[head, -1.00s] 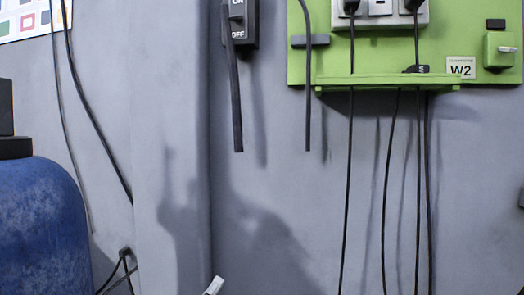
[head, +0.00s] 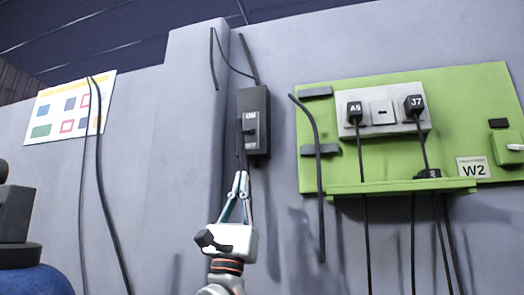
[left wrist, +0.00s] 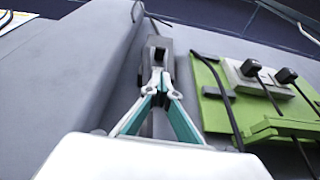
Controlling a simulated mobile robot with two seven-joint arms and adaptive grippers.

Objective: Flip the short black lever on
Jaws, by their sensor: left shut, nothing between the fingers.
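A black switch box (head: 262,140) with a white ON mark is fixed to the grey wall in the middle of the head view. Its short black lever (head: 249,130) sticks out below the ON mark; the OFF mark cannot be made out now. My left gripper (head: 240,176) is shut and empty, pointing up just below the box. In the left wrist view, the closed fingertips (left wrist: 161,76) overlap the lower part of the box (left wrist: 150,64). Whether they touch it or the lever, I cannot tell. My right gripper is out of view.
Right of the box, a green panel (head: 318,113) carries a socket strip (head: 383,131) with plugs, and a ledge. Black cables hang beside the box and below the panel. A poster (head: 68,106) is on the left wall, above a blue tank (head: 36,280).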

